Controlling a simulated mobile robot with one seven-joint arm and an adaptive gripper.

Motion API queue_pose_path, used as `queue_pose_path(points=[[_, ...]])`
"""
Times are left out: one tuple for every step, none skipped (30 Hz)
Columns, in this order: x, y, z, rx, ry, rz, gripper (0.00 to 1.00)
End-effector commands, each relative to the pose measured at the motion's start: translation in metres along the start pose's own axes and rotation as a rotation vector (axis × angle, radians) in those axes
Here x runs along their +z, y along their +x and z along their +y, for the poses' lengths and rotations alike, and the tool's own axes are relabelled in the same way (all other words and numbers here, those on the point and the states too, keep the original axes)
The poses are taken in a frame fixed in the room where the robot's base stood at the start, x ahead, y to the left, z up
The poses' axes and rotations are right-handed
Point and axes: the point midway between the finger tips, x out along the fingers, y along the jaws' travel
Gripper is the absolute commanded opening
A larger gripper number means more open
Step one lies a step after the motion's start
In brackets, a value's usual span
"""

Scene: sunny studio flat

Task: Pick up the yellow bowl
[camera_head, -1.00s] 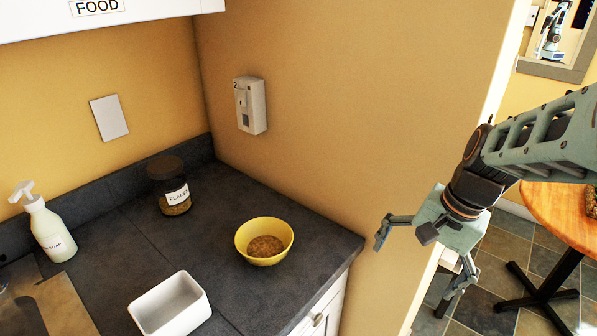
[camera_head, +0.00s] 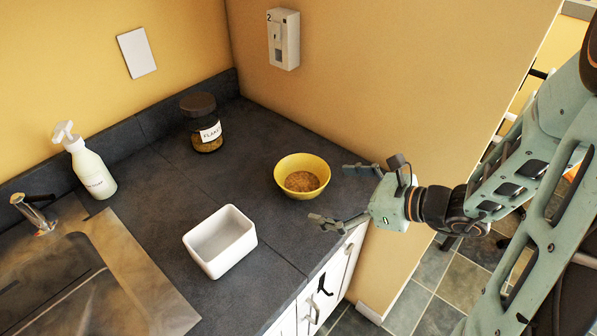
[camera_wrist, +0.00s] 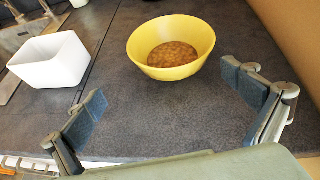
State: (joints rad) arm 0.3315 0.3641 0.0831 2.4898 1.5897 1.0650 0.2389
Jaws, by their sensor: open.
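The yellow bowl (camera_head: 302,175) stands upright on the dark countertop (camera_head: 165,180), near its right end by the wall. Brown food lies in the bottom of the bowl. My gripper (camera_head: 333,194) is open and empty at the counter's front right edge, to the right of the bowl and apart from it. In the wrist view the bowl (camera_wrist: 170,48) is ahead of the two spread fingers (camera_wrist: 168,108), roughly centred between them, with bare counter in between.
A white rectangular dish (camera_head: 220,241) stands left of the bowl, nearer the front edge. A flakes jar (camera_head: 203,124) stands behind. A soap bottle (camera_head: 91,168) and a metal sink (camera_head: 95,275) are at the left. A wall dispenser (camera_head: 284,39) hangs above.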

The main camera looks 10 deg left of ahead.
Motion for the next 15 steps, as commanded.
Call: queue_pose_path(points=[[0.001, 0.000, -0.005, -0.030, 0.048, -0.020, 1.00], [0.002, 0.000, -0.007, -0.043, 0.067, -0.029, 1.00], [0.002, 0.000, -0.009, -0.058, 0.088, -0.039, 1.00], [0.003, 0.001, -0.011, -0.067, 0.100, -0.045, 1.00], [0.003, 0.003, -0.012, -0.072, 0.108, -0.049, 1.00], [0.003, 0.007, -0.013, -0.076, 0.116, -0.053, 1.00], [0.003, 0.011, -0.014, -0.078, 0.120, -0.054, 1.00], [0.003, 0.016, -0.015, -0.079, 0.122, -0.055, 1.00], [0.004, 0.023, -0.015, -0.078, 0.121, -0.056, 1.00], [0.004, 0.028, -0.015, -0.077, 0.120, -0.056, 1.00], [0.004, 0.033, -0.015, -0.078, 0.121, -0.055, 1.00], [0.004, 0.039, -0.016, -0.078, 0.119, -0.054, 1.00], [0.005, 0.043, -0.017, -0.078, 0.120, -0.054, 1.00], [0.005, 0.047, -0.017, -0.078, 0.120, -0.054, 1.00], [0.005, 0.051, -0.018, -0.079, 0.119, -0.054, 1.00]])
